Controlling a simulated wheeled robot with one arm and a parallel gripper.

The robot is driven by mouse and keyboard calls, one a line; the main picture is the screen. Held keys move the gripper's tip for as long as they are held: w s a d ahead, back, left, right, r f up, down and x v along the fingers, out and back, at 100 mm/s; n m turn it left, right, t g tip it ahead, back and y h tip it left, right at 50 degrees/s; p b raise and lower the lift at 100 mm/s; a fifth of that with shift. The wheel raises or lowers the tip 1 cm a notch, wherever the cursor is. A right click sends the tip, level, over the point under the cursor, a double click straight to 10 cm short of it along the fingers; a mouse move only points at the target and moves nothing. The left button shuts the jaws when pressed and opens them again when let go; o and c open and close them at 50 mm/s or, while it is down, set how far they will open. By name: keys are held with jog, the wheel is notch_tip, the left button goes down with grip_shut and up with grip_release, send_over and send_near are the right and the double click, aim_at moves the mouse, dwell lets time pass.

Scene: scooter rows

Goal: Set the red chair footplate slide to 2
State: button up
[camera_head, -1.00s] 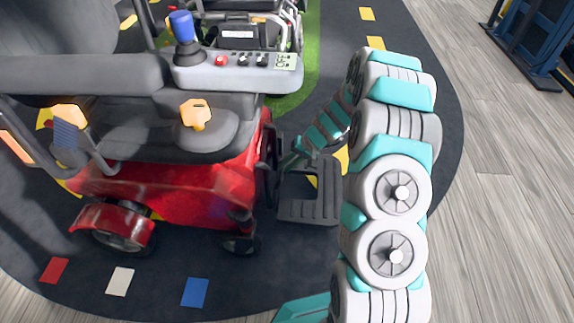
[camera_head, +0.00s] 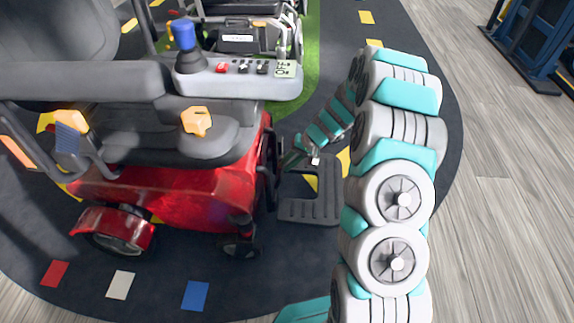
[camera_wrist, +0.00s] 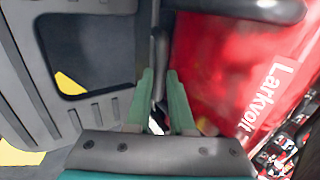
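The red chair (camera_head: 165,195) stands at left in the head view, and its red body fills the right of the wrist view (camera_wrist: 235,65). Its dark footplate (camera_head: 309,212) sticks out to the right, with a window-like opening. In the wrist view the grey footplate (camera_wrist: 108,110) lies at left. A dark upright bar (camera_wrist: 160,50) runs between plate and red body. My gripper (camera_wrist: 160,74) has its two teal fingers apart, pointing at this bar, with no visible grip on it. In the head view my gripper (camera_head: 297,158) is small and partly hidden beside the footplate. The slide's scale is not readable.
The chair's armrest carries a control panel (camera_head: 240,78) with a blue-topped joystick (camera_head: 184,38) and a small display. Another scooter (camera_head: 245,35) stands behind on green floor. A blue rack (camera_head: 530,45) is at the upper right. The wooden floor (camera_head: 500,200) at right is clear.

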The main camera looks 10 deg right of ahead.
jog(key=shift+o, duration=0.8)
jog(key=p+v, duration=0.1)
jog(key=v, duration=0.6)
jog(key=shift+d+r, duration=0.2)
jog(key=shift+r, duration=0.15)
jog(key=shift+d, duration=0.1)
